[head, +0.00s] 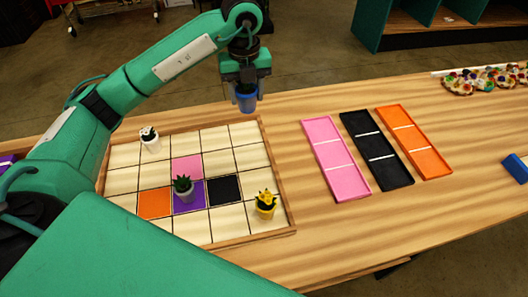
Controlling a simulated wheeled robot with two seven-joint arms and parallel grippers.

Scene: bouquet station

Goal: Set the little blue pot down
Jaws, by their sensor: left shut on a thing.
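The little blue pot (246,102) is in the jaws of my left gripper (245,88). The gripper is shut on it and holds it upright, seemingly above the far right corner of the gridded wooden tray (279,192). The fingers hide the pot's upper part, and I cannot see what is in it. The gap between the pot and the surface below is hard to judge. My right gripper is not in view.
Pink (336,158), black (376,150) and orange (414,141) trays lie empty to the right.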

